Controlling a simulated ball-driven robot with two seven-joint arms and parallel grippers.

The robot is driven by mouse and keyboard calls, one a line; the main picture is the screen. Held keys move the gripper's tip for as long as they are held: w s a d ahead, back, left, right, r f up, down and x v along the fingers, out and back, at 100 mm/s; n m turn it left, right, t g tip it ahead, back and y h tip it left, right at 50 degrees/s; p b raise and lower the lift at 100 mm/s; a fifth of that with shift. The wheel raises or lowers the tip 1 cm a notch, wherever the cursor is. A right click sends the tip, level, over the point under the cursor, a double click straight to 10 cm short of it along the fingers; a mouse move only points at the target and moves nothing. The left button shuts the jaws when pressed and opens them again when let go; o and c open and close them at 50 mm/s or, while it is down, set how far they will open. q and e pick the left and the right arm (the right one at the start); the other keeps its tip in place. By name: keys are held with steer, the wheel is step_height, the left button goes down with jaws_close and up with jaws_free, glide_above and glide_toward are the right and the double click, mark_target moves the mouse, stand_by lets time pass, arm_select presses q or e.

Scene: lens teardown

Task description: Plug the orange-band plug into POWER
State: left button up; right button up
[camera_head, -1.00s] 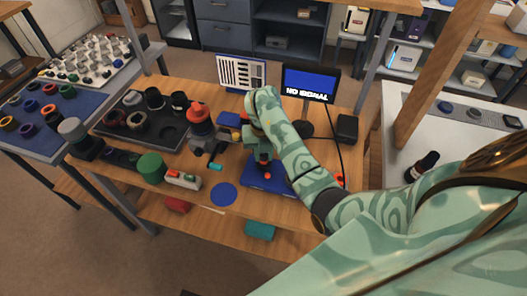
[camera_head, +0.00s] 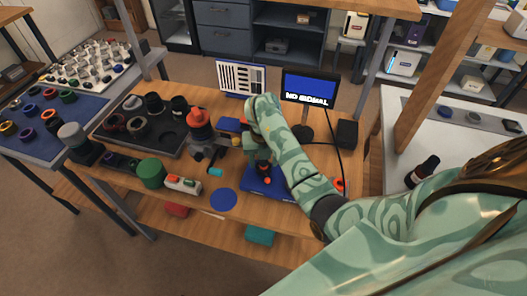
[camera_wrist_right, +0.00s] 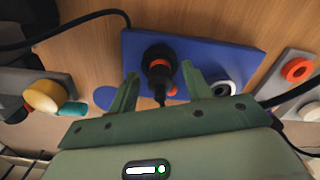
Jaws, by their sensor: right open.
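A black plug with an orange band (camera_wrist_right: 158,68) stands over a dark round socket area on the blue panel (camera_wrist_right: 205,50), seen in the right wrist view. I cannot tell whether it is seated. My right gripper (camera_wrist_right: 160,72) is open, one finger on either side of the plug, with gaps showing. In the head view my right gripper (camera_head: 262,163) is above the blue panel (camera_head: 254,185), partly hiding it. A white ring (camera_wrist_right: 223,88) lies on the panel beside the right finger. No POWER label is readable. My left gripper is not in view.
A monitor (camera_head: 310,86) reading NO SIGNAL stands behind, with a black box (camera_head: 347,133) and a cable at right. Left are an orange-topped device (camera_head: 200,122), a green cylinder (camera_head: 151,170) and a dark tray (camera_head: 128,146). A flat blue disc (camera_head: 224,199) lies in front.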

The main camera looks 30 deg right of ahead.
step_height(320, 180, up, 16)
steer(key=p, duration=0.8)
